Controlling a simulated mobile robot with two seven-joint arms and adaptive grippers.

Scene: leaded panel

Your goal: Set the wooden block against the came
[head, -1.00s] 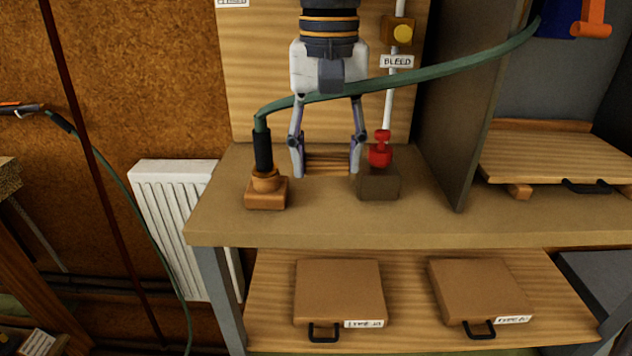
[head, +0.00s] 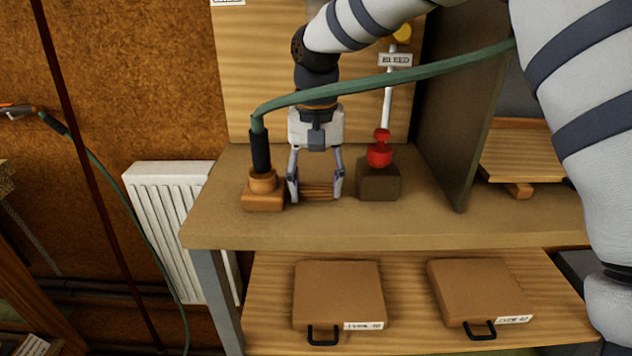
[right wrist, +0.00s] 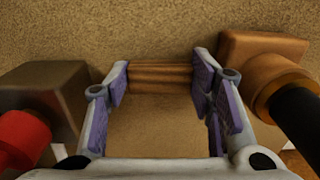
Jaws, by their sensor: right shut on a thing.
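The wooden block (head: 318,191) is a short, striped brown piece low between the fingertips of my right gripper (head: 317,187). The gripper is shut on it, one finger at each end. In the right wrist view the block (right wrist: 160,77) spans the gap between the fingers (right wrist: 158,82). The block is at or just above the bench top; I cannot tell whether it touches. The gripper stands between a copper-coloured fitting (head: 264,190) and a dark block (head: 379,182). I cannot make out a came. My left gripper is not in view.
A green hose (head: 400,76) rises from the fitting and crosses in front of my right arm. A red valve (head: 380,150) tops the dark block. A grey divider (head: 462,110) stands to the right. The front of the bench (head: 330,225) is clear. Flat boxes (head: 338,290) lie below.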

